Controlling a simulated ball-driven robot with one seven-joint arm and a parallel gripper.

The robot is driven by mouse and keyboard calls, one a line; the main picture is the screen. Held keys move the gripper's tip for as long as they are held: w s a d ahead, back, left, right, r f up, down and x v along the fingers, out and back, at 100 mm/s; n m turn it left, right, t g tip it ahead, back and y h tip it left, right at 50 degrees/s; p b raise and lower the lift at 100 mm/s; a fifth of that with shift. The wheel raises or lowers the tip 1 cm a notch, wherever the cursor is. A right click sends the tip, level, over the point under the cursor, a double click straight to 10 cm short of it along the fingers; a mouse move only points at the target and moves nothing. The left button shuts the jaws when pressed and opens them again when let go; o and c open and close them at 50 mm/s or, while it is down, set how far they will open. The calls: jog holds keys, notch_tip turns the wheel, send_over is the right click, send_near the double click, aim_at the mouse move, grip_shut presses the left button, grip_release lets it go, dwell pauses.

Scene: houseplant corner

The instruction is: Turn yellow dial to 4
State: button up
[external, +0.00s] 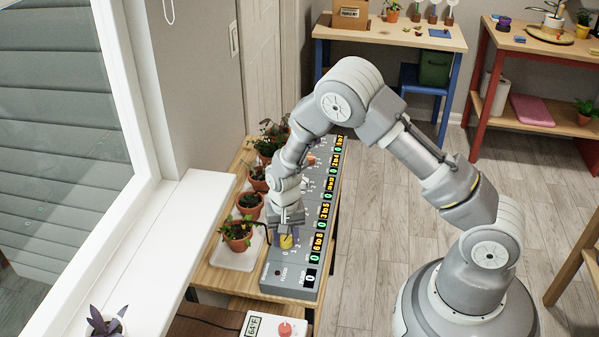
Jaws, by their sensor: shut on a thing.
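The yellow dial (286,241) is on the long grey control panel (297,262), toward its near end. My gripper (287,232) points down over it and is shut on it, hiding most of the dial and its pointer. Small numbers are printed around the dial, but I cannot tell which one it points to. Beside it, a yellow display (318,243) appears to read 6 to 8, with a green digit below it that looks like 0.
Potted plants (237,233) stand close along the panel's left side. A white window sill (185,235) is further left. A thermostat box with a red knob (285,329) is at the near end. Open floor (365,215) lies to the right.

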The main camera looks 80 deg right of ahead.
aim_at(286, 238)
dwell(0.3)
jog(key=o, duration=1.1)
jog(key=shift+c, duration=0.2)
notch_tip(286, 238, up, 8)
jog(key=p, duration=0.2)
jog(key=shift+p, duration=0.4)
jog(key=shift+f, duration=0.1)
